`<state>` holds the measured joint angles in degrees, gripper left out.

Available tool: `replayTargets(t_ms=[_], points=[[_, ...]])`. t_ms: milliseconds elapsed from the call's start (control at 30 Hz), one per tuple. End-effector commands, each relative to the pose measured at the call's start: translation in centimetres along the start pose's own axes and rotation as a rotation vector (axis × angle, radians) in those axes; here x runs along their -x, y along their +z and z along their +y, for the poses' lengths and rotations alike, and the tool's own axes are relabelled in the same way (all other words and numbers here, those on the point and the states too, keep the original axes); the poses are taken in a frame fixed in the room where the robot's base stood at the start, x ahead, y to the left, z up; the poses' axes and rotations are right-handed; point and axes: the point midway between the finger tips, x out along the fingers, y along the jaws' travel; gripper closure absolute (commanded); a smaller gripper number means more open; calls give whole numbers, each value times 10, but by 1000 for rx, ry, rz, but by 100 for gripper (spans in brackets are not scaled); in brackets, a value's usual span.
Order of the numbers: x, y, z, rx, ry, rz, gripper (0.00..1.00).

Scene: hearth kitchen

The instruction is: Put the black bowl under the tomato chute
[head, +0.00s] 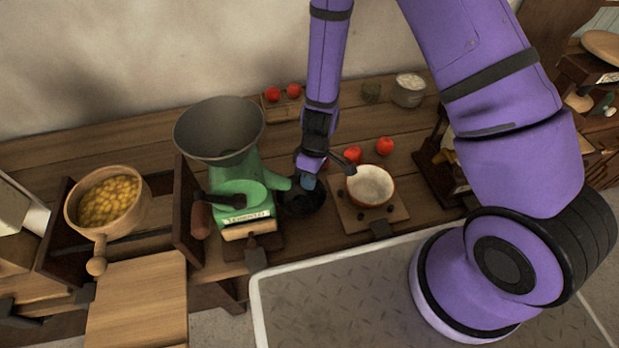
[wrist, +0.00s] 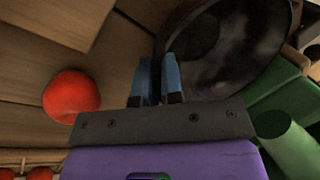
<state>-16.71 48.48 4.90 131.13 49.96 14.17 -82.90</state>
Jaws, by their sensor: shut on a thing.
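The black bowl (head: 304,204) is low over the counter, just right of the green mill, partly hidden by my gripper (head: 308,180). In the wrist view the bowl (wrist: 235,55) fills the upper right, and my gripper (wrist: 160,65) is shut on its near rim. The green mill (head: 237,180) has a grey hopper (head: 220,128) and a small front label that I cannot read clearly. A green spout (head: 275,181) points right from the mill toward the bowl. I cannot tell whether the bowl touches the counter.
A cream bowl with a reddish outside (head: 371,187) stands on a wooden board right of the black bowl. Loose tomatoes (head: 384,145) lie behind it. A pan of yellow pieces (head: 107,201) stands left of the mill. A grey tray-like surface (head: 340,295) is in front.

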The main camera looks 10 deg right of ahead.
Motion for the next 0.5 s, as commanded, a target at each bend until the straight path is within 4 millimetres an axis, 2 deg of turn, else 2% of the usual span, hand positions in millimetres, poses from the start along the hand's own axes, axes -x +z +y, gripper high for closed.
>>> replayTargets(t_ms=[167,200,267,300,500], points=[[-2,0,1,-1,-1,0,100],[-2,0,1,-1,0,0,83],[-2,0,1,-1,0,0,69],[-2,0,1,-1,0,0,66],[-2,0,1,0,0,0,66]])
